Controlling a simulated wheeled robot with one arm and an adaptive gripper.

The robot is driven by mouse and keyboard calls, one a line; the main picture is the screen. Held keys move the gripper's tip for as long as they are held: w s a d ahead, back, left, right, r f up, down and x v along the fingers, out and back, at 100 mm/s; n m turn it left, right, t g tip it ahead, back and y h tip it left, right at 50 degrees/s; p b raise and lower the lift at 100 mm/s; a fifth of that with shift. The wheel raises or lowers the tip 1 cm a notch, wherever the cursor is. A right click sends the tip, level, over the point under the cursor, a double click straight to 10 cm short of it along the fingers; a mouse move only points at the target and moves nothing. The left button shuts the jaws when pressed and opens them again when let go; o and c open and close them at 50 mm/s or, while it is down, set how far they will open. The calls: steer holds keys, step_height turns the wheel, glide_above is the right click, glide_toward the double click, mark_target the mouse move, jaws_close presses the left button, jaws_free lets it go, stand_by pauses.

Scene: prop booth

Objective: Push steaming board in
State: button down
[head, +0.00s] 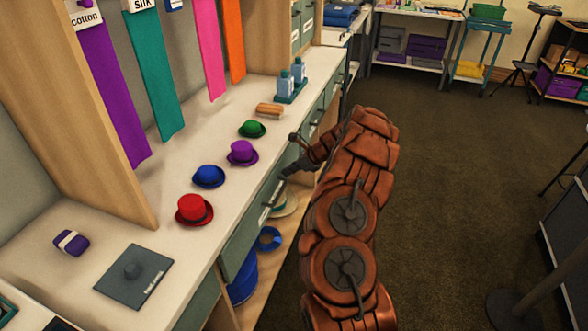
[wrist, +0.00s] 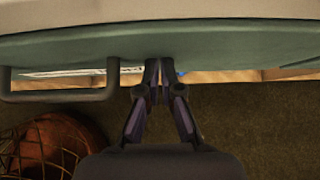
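A teal front with a dark bar handle (wrist: 60,95) spans the wrist view below the pale counter edge; I take this teal panel (wrist: 235,45) as the steaming board, though no label is readable. In the head view a teal front (head: 241,254) with a handle (head: 273,192) runs under the counter's edge. My gripper (wrist: 158,62) has its fingertips together, empty, at the teal front's lower edge and right of the handle. Whether the tips touch it I cannot tell. In the head view my gripper (head: 285,172) is at the counter's front, partly hidden by my arm.

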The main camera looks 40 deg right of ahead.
steer(key=s+d+f+v, duration=0.1)
steer(key=f+v, duration=0.1)
steer(key=v, duration=1.1)
steer(key=shift+s, duration=0.2)
steer(key=a+r+n+g+y+p, duration=0.1)
steer(key=a+r+n, duration=0.35)
steer(key=a, duration=0.35)
steer(key=a+r+n+g+y+p, duration=0.1)
steer(key=a+r+n, duration=0.2)
steer(key=a+r, duration=0.45)
steer(key=s+a+r+n+g+p, duration=0.1)
steer(key=s+a+r+n+g, duration=0.2)
steer(key=a, duration=0.5)
steer(key=s+a+r+n+p, duration=0.1)
steer(key=s+a+r+n, duration=0.1)
steer(key=s+a+n, duration=0.45)
steer(key=s+a+r+n+g+h+p, duration=0.1)
steer(key=s+a+r+n+g+h, duration=0.2)
steer(key=s, duration=0.7)
steer(key=s+a+r+n+g+h+p, duration=0.1)
steer(key=s+a+n+h+p, duration=0.1)
steer(key=s+a+n, duration=0.6)
steer(key=s+d+n+h+p, duration=0.1)
steer(key=s+d, duration=0.4)
steer(key=s, duration=0.7)
steer(key=shift+f+h, duration=0.25)
steer(key=shift+h, duration=0.35)
